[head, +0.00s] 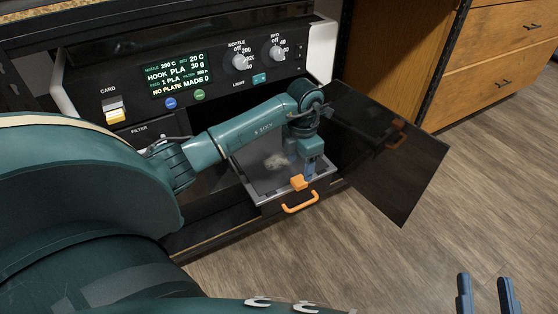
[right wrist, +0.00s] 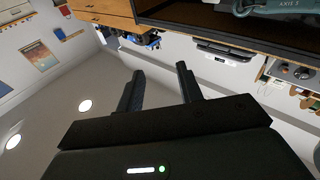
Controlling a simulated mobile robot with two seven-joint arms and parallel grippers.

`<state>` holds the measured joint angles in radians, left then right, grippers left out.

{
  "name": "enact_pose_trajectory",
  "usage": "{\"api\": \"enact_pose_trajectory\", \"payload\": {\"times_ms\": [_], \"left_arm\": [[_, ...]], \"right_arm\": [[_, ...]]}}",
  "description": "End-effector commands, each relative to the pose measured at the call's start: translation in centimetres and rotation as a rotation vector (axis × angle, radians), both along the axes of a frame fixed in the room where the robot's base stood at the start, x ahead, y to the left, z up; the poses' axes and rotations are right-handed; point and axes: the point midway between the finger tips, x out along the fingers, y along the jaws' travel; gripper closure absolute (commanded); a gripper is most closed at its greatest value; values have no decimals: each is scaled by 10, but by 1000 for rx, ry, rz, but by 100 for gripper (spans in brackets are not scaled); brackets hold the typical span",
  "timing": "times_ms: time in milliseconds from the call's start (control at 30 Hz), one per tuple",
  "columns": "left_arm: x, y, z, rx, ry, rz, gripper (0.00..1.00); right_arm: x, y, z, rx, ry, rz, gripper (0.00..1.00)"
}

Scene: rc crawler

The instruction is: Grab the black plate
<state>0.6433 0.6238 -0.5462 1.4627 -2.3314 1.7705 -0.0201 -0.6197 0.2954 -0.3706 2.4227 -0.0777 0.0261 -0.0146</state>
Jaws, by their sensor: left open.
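No separate black plate is clear to me. A dark grey tray (head: 258,188) with a black front and an orange handle (head: 300,202) sticks out of the machine, with a pale patch on its surface. My left gripper (head: 309,174) points down over the right part of the tray, just behind the orange handle. Its fingertips are small and partly hidden, and I cannot tell whether they touch anything. My right gripper (head: 486,295) is over the floor at the lower right. Its two fingers also show in the right wrist view (right wrist: 160,90), apart with nothing between them.
The machine's control panel (head: 190,78) has a screen reading "NO PLATE", knobs and buttons. A dark see-through door (head: 395,170) stands open at the right. Wooden drawers (head: 500,50) are beyond it. The wood floor (head: 370,265) in front is clear.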

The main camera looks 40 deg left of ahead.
Motion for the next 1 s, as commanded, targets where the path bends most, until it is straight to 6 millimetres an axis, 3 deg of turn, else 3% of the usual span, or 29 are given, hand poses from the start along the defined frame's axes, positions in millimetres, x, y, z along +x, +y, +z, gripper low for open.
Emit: {"api": "enact_pose_trajectory", "payload": {"times_ms": [300,600,1000], "left_arm": [[-3,-4,-47,-2,2,0,40],[-2,-3,-49,-1,-1,-1,41],[-2,-3,-49,-1,-1,-1,74]], "right_arm": [[-1,2,-9,51,-3,20,64],[2,3,13,51,-72,35,64],[2,3,6,47,-53,34,64]]}}
